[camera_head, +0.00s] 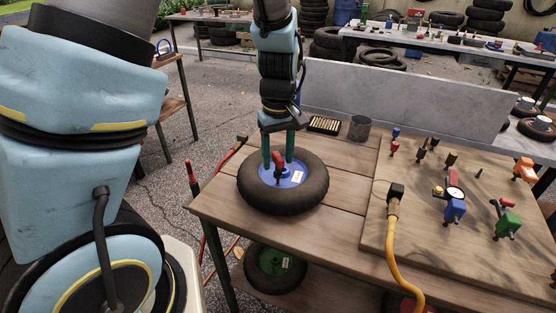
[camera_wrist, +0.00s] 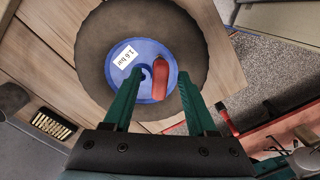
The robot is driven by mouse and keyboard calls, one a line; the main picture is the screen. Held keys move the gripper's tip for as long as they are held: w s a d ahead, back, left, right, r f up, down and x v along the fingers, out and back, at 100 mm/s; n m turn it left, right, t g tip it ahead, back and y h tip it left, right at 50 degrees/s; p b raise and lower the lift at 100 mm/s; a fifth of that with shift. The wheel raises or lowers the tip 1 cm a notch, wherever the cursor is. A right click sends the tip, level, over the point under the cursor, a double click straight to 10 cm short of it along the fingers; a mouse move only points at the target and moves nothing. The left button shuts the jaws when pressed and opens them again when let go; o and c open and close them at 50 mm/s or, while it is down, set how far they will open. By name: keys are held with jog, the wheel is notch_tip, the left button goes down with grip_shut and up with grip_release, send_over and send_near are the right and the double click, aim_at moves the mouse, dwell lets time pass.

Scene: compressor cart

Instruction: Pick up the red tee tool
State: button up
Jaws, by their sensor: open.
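The red tee tool (camera_head: 278,161) stands at the blue hub (camera_head: 291,178) of a black tyre (camera_head: 313,190) on the wooden cart top. In the wrist view its red handle (camera_wrist: 159,84) lies across the right part of the hub, beside a dark centre hole, and hides what is under it. My gripper (camera_head: 278,157) points down over the wheel, with its two green fingers open. In the wrist view the gripper (camera_wrist: 160,76) has one finger on each side of the red handle, with gaps visible. Contact with the hub cannot be told.
A white label (camera_wrist: 125,57) is on the hub. A grey cup (camera_head: 359,128) and a tray of brass pieces (camera_head: 324,125) stand behind the wheel. A yellow hose (camera_head: 393,240) and several coloured fittings are on the board (camera_head: 420,215) at right. A low grey panel (camera_head: 400,95) edges the back.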

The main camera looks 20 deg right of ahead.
jog(key=shift+f, duration=0.2)
grip_shut()
dwell(0.3)
